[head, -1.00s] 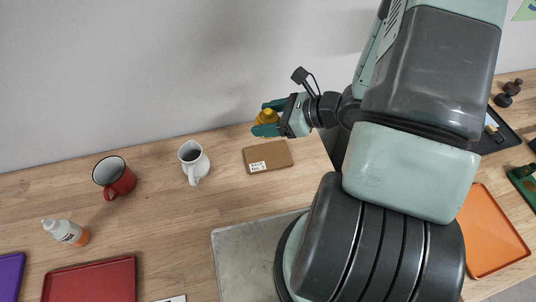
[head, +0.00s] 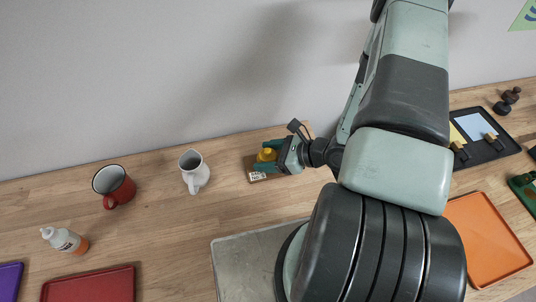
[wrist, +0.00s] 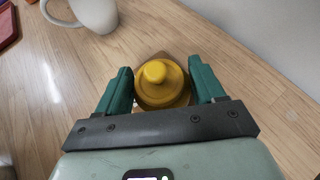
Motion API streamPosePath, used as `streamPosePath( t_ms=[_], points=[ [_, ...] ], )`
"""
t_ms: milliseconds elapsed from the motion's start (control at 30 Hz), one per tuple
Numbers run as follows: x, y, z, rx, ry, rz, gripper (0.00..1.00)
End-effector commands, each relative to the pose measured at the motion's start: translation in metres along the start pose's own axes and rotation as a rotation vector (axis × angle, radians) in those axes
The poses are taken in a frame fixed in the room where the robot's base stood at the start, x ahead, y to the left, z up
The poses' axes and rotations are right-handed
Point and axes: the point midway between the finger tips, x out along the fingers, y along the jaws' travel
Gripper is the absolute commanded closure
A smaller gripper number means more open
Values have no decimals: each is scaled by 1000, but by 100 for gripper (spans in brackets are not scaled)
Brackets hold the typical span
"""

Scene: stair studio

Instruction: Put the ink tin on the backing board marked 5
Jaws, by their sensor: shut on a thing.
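The ink tin (head: 266,155) looks like a yellow, round tin with a knob on top. My gripper (head: 267,161) is shut on it, with the green fingers on either side. In the wrist view the tin (wrist: 161,85) sits upright between the fingers. The brown backing board (head: 251,165) lies flat on the table under the tin and gripper, mostly hidden by them. Its white label (head: 258,176) shows at the near left corner, too small to read. A bit of the board shows past the tin in the wrist view. I cannot tell whether the tin touches it.
A white jug (head: 194,172) stands left of the board, with a red mug (head: 113,186) further left. An orange tray (head: 487,240) and a black tray (head: 497,147) are at the right. The wall is close behind.

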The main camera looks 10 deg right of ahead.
Motion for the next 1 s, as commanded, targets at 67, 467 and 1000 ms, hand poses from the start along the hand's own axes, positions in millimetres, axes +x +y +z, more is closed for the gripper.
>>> streamPosePath(
  t_ms=[67,467,1000],
  points=[
    [0,0,0,-1,-2,0,77],
    [1,0,-2,0,0,0,10],
    [-23,-1,0,-1,1,-4,6]
  ],
)
